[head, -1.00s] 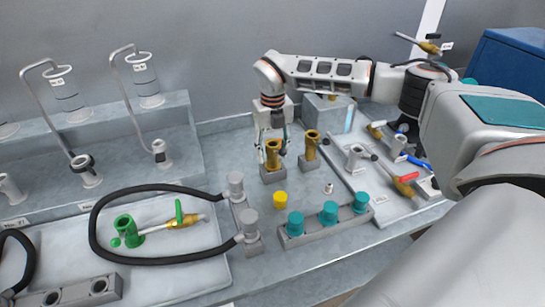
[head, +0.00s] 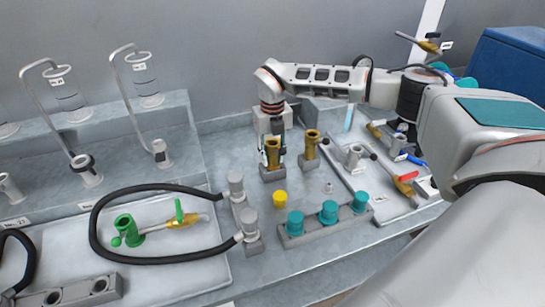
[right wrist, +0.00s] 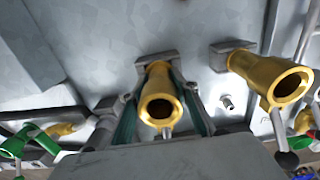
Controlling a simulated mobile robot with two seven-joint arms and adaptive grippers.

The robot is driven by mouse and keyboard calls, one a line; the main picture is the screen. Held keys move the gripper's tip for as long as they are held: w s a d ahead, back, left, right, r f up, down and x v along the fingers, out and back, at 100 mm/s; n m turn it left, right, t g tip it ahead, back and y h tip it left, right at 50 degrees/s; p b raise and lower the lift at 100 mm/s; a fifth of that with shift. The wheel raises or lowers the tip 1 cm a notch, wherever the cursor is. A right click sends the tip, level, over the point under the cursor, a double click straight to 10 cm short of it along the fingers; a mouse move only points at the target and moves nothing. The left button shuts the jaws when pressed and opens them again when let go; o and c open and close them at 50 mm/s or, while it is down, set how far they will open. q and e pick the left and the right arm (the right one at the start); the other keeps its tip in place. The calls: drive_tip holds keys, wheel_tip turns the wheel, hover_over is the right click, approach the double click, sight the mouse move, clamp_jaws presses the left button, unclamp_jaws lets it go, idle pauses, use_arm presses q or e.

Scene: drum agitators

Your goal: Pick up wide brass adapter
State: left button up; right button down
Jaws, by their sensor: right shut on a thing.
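Two brass adapters stand upright in grey blocks near the back of the bench. The left brass adapter (head: 272,157) is between the fingers of my right gripper (head: 271,149) and still stands at its grey block (head: 272,175). The right wrist view shows this adapter's open end (right wrist: 161,104) facing the camera, with green-grey fingers on both sides. My right gripper is shut on it. The other brass adapter (head: 311,147) stands free to the right and also shows in the right wrist view (right wrist: 278,82). My left gripper is out of view.
A yellow cap (head: 280,198) and a small metal fitting (head: 328,188) lie in front. A rack with teal caps (head: 328,213) stands nearer. A looped black hose (head: 150,187) lies left. A tray with tools (head: 392,195) is on the right.

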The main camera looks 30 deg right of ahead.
drive_tip(key=shift+r, duration=0.2)
wheel_tip(320, 180, up, 20)
drive_tip(key=b, duration=0.1)
drive_tip(key=shift+f, duration=0.15)
idle(0.4)
